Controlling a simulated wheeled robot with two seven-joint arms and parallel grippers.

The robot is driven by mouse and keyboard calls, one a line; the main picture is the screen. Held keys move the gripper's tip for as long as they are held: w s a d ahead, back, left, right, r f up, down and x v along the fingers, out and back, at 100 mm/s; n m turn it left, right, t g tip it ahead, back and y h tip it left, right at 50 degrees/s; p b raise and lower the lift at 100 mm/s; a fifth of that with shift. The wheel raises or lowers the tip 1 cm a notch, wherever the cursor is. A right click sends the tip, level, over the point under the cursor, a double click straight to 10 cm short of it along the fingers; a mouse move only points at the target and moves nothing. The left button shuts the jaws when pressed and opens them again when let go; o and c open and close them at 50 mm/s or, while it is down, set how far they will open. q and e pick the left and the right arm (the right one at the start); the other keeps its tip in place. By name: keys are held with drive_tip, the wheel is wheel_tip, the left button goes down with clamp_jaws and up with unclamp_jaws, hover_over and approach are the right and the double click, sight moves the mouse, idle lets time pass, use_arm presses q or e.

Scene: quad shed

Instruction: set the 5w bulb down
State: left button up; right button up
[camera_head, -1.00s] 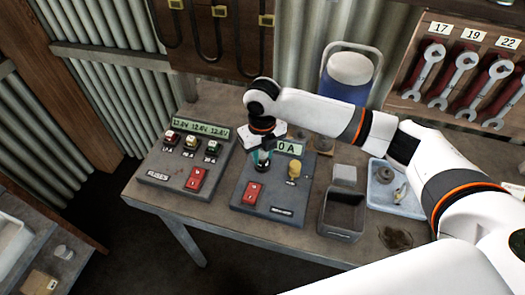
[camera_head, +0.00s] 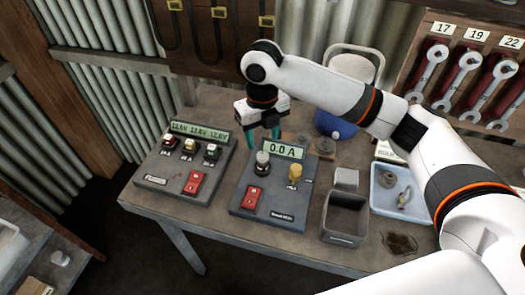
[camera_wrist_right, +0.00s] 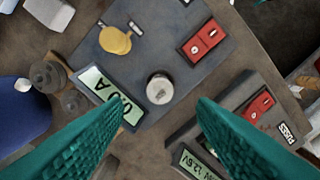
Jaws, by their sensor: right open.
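A pale grey, round-topped bulb (camera_head: 262,160) stands upright on the grey meter box, in line with a yellow bulb (camera_head: 294,172). Any wattage mark on it is too small to read. In the right wrist view the pale bulb (camera_wrist_right: 160,88) is seen from above, between and beyond the teal fingers. My right gripper (camera_head: 262,141) is open and empty, above and behind the pale bulb, apart from it. The meter box (camera_head: 240,200) has a display reading 0.0 A and a red switch (camera_head: 254,195). My left gripper is not in view.
The fuse box (camera_head: 155,180) stands left of the meter box. An open grey bin (camera_head: 344,222) and a blue-white tray (camera_head: 400,207) with small parts lie to the right. A blue cooler (camera_head: 335,125) stands behind. Wrenches (camera_head: 470,75) hang at upper right.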

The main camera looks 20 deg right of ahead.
sight(262, 152)
drive_tip(key=shift+r, duration=2)
idle(0.5)
